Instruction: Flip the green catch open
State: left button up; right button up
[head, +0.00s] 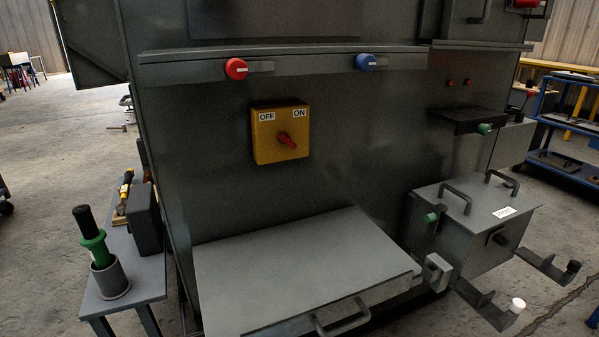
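Two small green parts show in the head view. One green knob (430,218) sits on the left side of a grey box (463,240) with handles on its top and a white label. Another green knob (485,128) sits at the front of a black ledge (466,119) on the dark cabinet, above that box. I cannot tell which of the two is the green catch, or whether it is open or closed. Neither of my grippers is in view.
A yellow OFF/ON switch (266,148) with a red knob is on the cabinet front. A grey lid (290,262) with a handle juts out below. Dark hooked brackets (482,300) stick out at right. A side table (150,278) holds a green-handled tool (97,249) in a cup.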

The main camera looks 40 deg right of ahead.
aim_at(432, 219)
jog(key=z, duration=1.95)
